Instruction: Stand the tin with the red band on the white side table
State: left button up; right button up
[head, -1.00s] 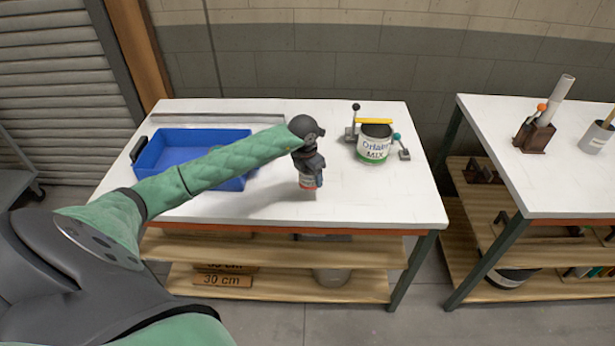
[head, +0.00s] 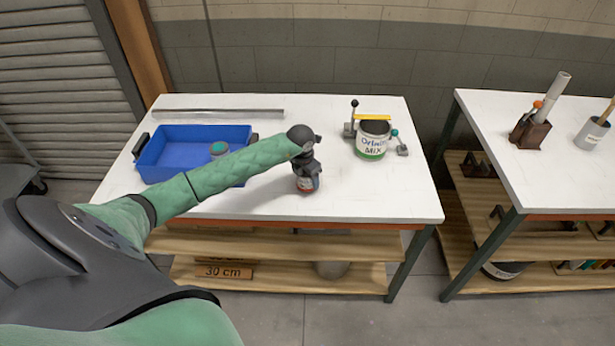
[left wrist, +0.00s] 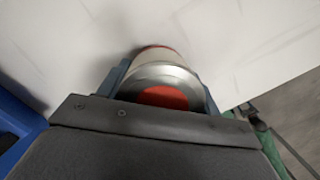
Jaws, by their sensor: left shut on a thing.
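My left gripper (head: 306,182) points down over the front part of the white side table (head: 240,205), right of the blue tray. It is shut on a small tin (head: 305,185) with a red band, seen mostly below the fingers. In the left wrist view the tin (left wrist: 160,80) sits between the two fingers, its round metal top and red centre facing the camera. The tin looks upright and at or very near the table top; I cannot tell whether it touches. My right gripper is not in view.
A blue tray (head: 152,165) holds another tin (head: 218,148) with a teal top. A large labelled paint can (head: 373,140) stands between small levers at the back right. A metal bar (head: 220,113) lies along the back. A second table (head: 570,180) stands right.

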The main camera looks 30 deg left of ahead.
pick_arm(q)
jog(key=shift+f, duration=0.15)
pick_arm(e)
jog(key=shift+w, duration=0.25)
pick_arm(q)
jog(key=o, duration=1.1)
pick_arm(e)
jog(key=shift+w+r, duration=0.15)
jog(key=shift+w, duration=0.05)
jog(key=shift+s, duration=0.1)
